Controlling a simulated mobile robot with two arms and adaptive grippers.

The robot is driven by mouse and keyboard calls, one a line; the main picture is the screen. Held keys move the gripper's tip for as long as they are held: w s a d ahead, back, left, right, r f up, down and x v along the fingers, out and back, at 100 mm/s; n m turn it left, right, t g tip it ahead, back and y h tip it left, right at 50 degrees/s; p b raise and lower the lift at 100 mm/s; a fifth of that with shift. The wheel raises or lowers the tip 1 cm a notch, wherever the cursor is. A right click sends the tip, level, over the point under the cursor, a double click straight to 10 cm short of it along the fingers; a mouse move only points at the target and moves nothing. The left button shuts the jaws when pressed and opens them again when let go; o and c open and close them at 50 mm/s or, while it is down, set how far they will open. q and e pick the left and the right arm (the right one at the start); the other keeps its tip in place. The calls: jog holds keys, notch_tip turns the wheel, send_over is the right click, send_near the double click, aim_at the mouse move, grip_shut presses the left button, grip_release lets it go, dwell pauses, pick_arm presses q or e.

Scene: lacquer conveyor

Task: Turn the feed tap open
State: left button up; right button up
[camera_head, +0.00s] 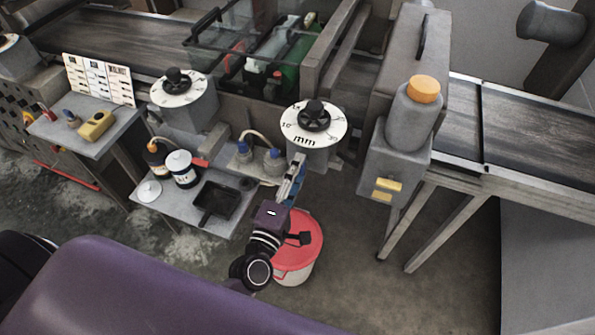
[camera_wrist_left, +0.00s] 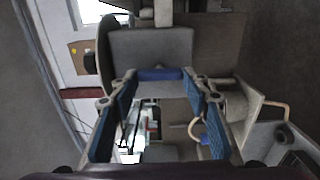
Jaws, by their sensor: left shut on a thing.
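My left gripper (camera_head: 297,163) reaches up to the front of the machine, just below the white dial marked mm (camera_head: 314,124). In the left wrist view its two blue-padded fingers (camera_wrist_left: 159,76) are closed on the ends of a short blue bar, the feed tap handle (camera_wrist_left: 160,74). The bar lies crosswise in front of a grey block (camera_wrist_left: 150,45). In the head view the handle is hidden by my fingers, so its angle there cannot be told. My right gripper is in neither view.
A red-lidded bucket (camera_head: 305,235) stands on the floor beneath my left wrist. A grey shelf (camera_head: 165,205) left of it holds a black tray (camera_head: 215,203) and bottles. A grey column with an orange-capped canister (camera_head: 412,115) stands to the right, beside a conveyor (camera_head: 540,135).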

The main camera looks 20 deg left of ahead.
pick_arm(q)
jog(key=o, duration=1.2)
jog(key=shift+c, duration=0.2)
jog(key=s, duration=1.2)
jog(key=shift+a, duration=0.2)
jog(key=s+f+m+g+h+b, duration=0.1)
jog(key=s+f+m+g, duration=0.2)
jog(key=f, duration=0.8)
jog(key=s+f+m+g+b, duration=0.15)
jog(key=f+m, duration=0.35)
jog(key=f, duration=0.6)
jog(key=s+f+m+g+h, duration=0.1)
jog(key=s+f+m+g, duration=0.2)
jog(key=f, duration=0.8)
jog(key=s+a+f+m+g+y+b, duration=0.1)
jog(key=s+a+f+m+g, duration=0.2)
jog(key=s+f, duration=0.8)
jog(key=s+a+f+m+g+y+b, duration=0.1)
jog(key=s+a+f+m+g, duration=0.3)
jog(key=s+f, duration=0.6)
jog(key=shift+s+a+f+m+g+y, duration=0.2)
jog(key=shift+s+f+m+g+y, duration=0.15)
jog(key=shift+s+m+g, duration=0.65)
